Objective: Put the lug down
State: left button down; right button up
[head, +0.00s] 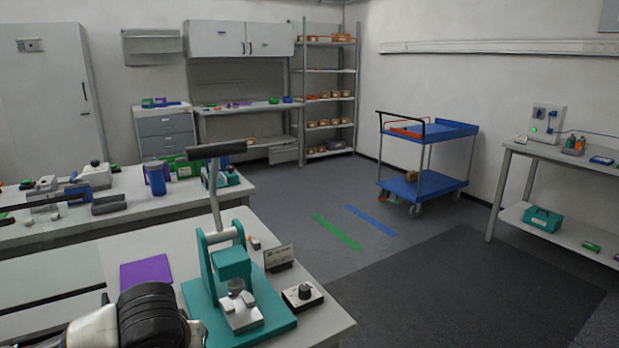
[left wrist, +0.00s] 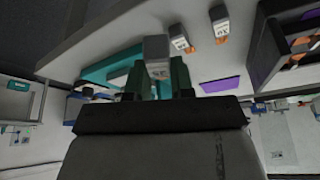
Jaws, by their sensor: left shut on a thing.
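In the left wrist view, my left gripper (left wrist: 157,84) has its two dark green fingers closed around a small grey block with a pale label-like face, the lug (left wrist: 156,48). Its far side and lower end are hidden by the fingers. A pale bench top (left wrist: 110,32) shows behind it, but I cannot tell whether the lug touches it. In the head view, only part of my left arm shows at the bottom left; its gripper and the lug are not visible there. My right gripper is in neither view.
A teal press (head: 232,266) with an upright lever stands on the near bench (head: 110,250), with a black-knobbed control box (head: 302,296) beside it. A purple mat (head: 147,272) lies left of it. Two labelled pieces (left wrist: 180,38) (left wrist: 219,22) sit near the lug in the wrist view.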

pick_arm(q)
jog(key=shift+m+h, duration=0.4)
jog(key=shift+m, duration=0.4)
jog(key=s, duration=0.1)
jog(key=s+d, duration=0.1)
jog(key=s, duration=0.2)
jog(key=shift+s+d+f+p, duration=0.2)
jog(key=shift+s+d+p, duration=0.15)
jog(key=shift+s+p, duration=0.05)
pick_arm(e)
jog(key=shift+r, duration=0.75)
